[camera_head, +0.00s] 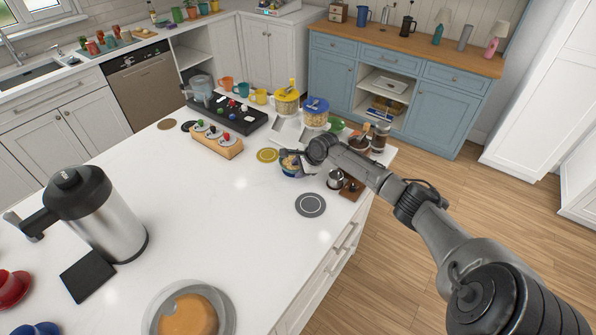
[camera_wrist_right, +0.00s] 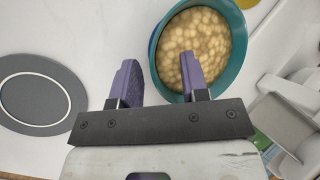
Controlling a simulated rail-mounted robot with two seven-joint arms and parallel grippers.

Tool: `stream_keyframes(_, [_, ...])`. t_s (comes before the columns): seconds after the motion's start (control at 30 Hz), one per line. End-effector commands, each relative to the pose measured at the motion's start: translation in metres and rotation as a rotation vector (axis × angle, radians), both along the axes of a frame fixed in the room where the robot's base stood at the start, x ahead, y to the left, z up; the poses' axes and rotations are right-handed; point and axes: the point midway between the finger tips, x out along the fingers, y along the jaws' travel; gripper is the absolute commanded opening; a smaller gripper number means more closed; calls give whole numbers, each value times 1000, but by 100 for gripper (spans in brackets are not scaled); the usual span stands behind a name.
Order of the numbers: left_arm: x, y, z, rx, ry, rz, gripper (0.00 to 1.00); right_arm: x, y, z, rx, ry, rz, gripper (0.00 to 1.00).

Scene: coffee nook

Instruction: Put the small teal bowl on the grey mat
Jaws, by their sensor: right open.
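The small teal bowl (camera_wrist_right: 239,62), filled with pale round pieces, stands upright on the white counter at the top of the right wrist view. In the head view the bowl (camera_head: 292,173) is partly hidden by my right gripper (camera_head: 299,158). My right gripper (camera_wrist_right: 160,80) is open. In the wrist view one finger shows left of the bowl and the other overlaps its contents, with the rim between them; I cannot tell whether they touch it. The grey mat (camera_head: 310,204), round with a pale ring, lies bare nearer the front; it also shows at the left (camera_wrist_right: 62,104). My left gripper is out of view.
A small metal pitcher (camera_head: 336,180) and a jar of dark beans (camera_head: 359,144) stand right of the bowl. A yellow round mat (camera_head: 267,155) lies left of it. A wooden block with jars (camera_head: 217,144) and a large steel jug (camera_head: 110,217) stand farther left. The central counter is clear.

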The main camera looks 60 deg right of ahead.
Motion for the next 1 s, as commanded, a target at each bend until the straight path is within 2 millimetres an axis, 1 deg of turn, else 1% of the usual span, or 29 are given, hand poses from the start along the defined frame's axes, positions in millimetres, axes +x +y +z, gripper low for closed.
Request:
stream_keyframes(0.2, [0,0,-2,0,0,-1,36,5,0,-7,-1,-1,0,41])
stream_keyframes(0.5, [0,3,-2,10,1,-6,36,5,0,-7,-1,-1,0,41])
stream_keyframes(0.57, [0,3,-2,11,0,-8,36,5,0,-7,-1,-1,0,37])
stream_keyframes(0.93, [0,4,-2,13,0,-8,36,5,0,-7,-1,0,1,1])
stream_keyframes(1.0, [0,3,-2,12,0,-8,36,5,0,-7,-1,0,1,0])
